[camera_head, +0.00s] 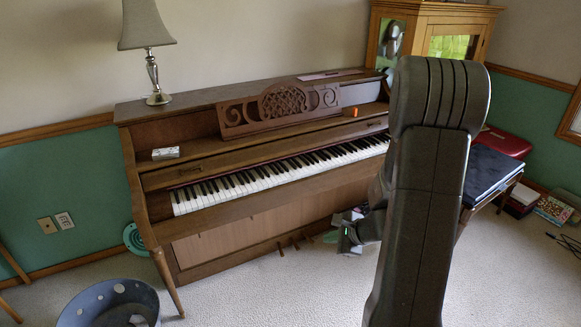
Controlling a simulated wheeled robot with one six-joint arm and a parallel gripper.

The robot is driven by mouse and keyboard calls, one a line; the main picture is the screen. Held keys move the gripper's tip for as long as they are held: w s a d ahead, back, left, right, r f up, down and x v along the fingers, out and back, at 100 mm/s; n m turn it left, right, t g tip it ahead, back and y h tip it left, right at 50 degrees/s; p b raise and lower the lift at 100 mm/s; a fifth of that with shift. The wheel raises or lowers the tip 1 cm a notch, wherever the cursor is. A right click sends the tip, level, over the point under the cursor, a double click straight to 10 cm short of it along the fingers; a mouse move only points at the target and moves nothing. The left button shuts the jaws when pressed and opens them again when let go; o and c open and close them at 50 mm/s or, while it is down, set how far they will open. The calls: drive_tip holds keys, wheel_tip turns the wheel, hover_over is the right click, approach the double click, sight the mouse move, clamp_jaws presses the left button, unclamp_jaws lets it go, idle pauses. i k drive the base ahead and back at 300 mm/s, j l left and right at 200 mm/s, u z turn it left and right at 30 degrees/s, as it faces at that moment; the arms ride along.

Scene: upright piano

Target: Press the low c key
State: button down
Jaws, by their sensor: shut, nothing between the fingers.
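The upright brown piano (240,222) stands against the wall, its keyboard (240,186) running from lower left to upper right. The low keys (185,206) are at the keyboard's left end, uncovered and in plain sight. I cannot tell the low C from its neighbours at this size. My gripper (347,240) is small and partly hidden by my arm. It appears below the right half of the keyboard, in front of the piano's lower panel. It looks shut and empty, and appears apart from the keys. My arm hides the keyboard's far right end.
A lamp (152,72) and a carved music stand (284,106) are on the piano. A small silvery object (166,153) lies above the low keys. A blue-grey basket (108,304) stands at the lower left. A dark-topped bench (492,176) is at right. Carpet (260,298) in front is clear.

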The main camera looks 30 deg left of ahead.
sight(265, 185)
drive_tip(key=i+j, duration=0.15)
drive_tip(key=j, duration=0.35)
drive_tip(key=i+j+z, duration=0.1)
drive_tip(key=j, duration=0.35)
drive_tip(key=i+j, duration=0.15)
drive_tip(key=j, duration=0.35)
drive_tip(key=i+j+z, duration=0.1)
drive_tip(key=j, duration=0.4)
drive_tip(key=i+j, duration=0.1)
drive_tip(key=j, duration=0.4)
